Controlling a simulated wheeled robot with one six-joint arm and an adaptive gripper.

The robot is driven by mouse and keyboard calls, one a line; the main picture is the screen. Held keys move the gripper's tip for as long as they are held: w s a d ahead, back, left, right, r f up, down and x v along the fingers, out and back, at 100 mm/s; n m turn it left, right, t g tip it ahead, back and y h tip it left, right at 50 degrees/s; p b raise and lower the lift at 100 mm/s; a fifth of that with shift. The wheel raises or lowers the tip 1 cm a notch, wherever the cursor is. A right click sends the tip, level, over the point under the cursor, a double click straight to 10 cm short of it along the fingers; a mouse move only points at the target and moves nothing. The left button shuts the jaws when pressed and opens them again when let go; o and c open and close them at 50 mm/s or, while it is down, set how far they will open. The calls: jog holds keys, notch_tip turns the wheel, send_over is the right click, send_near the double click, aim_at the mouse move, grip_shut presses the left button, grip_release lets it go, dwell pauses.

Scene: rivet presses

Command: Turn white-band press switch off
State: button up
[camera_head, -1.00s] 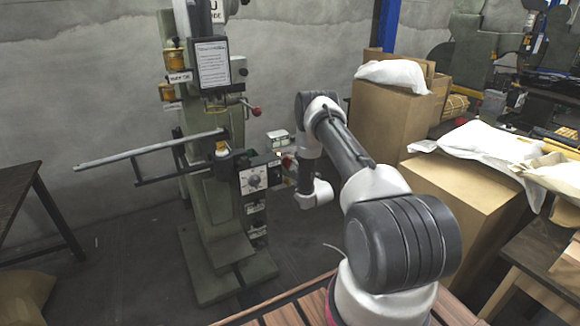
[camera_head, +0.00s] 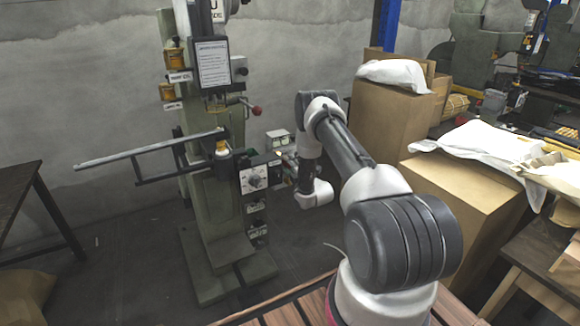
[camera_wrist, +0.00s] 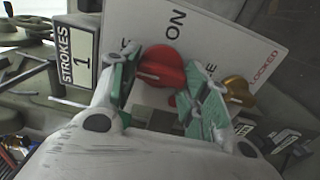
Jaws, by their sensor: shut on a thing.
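In the wrist view a red knob (camera_wrist: 163,66) sits on a white panel (camera_wrist: 220,38) marked "ON" and "LOCKED". The green-padded fingers of my gripper (camera_wrist: 165,90) stand on either side of the red knob, shut on it. The fingers cover part of the panel lettering, and I cannot tell which setting the knob points to. The green press (camera_head: 213,200) stands left of my arm in the head view, with a control box (camera_head: 255,178) on its front. My gripper is mostly hidden there behind my wrist. I cannot make out a white band.
An orange knob (camera_wrist: 238,90) is close to the right finger. A "STROKES 1" plate (camera_wrist: 77,60) is at the left. In the head view a long grey bar (camera_head: 150,149) juts left from the press, and cardboard boxes (camera_head: 392,118) stand right of my arm.

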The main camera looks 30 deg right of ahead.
jog(key=shift+f, duration=0.1)
jog(key=o, duration=1)
jog(key=s, duration=1.2)
jog(key=shift+d, duration=0.2)
